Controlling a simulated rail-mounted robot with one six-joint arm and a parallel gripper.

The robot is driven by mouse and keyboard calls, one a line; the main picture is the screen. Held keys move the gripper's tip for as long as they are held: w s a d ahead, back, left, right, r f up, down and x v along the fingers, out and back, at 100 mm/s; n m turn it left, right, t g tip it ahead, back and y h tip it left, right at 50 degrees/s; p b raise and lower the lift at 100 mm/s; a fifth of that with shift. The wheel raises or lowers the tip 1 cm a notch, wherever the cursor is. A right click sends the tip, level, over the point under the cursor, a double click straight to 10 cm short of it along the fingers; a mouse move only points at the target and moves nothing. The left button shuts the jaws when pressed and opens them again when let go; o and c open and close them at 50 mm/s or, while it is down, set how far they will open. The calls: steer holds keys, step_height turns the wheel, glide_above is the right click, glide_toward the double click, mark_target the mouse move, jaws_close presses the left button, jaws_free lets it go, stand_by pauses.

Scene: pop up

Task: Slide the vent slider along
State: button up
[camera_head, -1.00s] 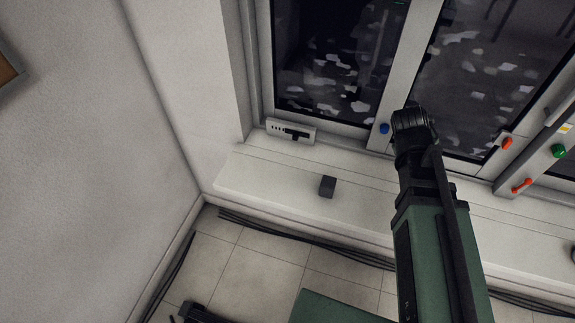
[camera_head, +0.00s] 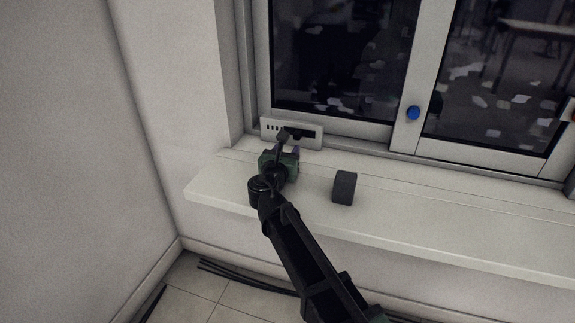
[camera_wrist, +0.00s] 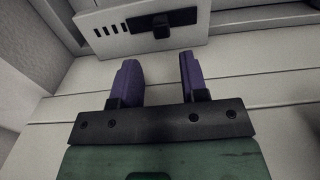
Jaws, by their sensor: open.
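The vent panel (camera_head: 308,143) is a pale plate with dark slots, set low on the window frame above the sill. It also shows at the top of the wrist view (camera_wrist: 110,38). Its black slider (camera_wrist: 161,27) sits in a dark slot right of several short vertical slits. My gripper (camera_wrist: 158,70) has two purple fingers, apart and empty, just short of the panel; the slider lies ahead of the gap between them. In the head view my gripper (camera_head: 287,142) covers part of the panel's lower edge. I see no contact with the slider.
A dark grey block (camera_head: 344,187) stands on the white sill (camera_head: 440,225) right of my gripper. A blue knob (camera_head: 413,112) is on the window frame (camera_head: 404,135). A wall closes off the left side. The sill right of the block is clear.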

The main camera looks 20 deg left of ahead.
mark_target(296, 138)
steer(key=w, duration=0.8)
steer(key=shift+a, duration=0.15)
steer(key=c, duration=0.7)
steer(key=shift+s+a, duration=0.2)
steer(key=shift+a, duration=2.7)
steer(key=o, duration=0.9)
steer(key=shift+o, duration=0.2)
steer(key=s, duration=1.1)
steer(key=shift+d, duration=0.3)
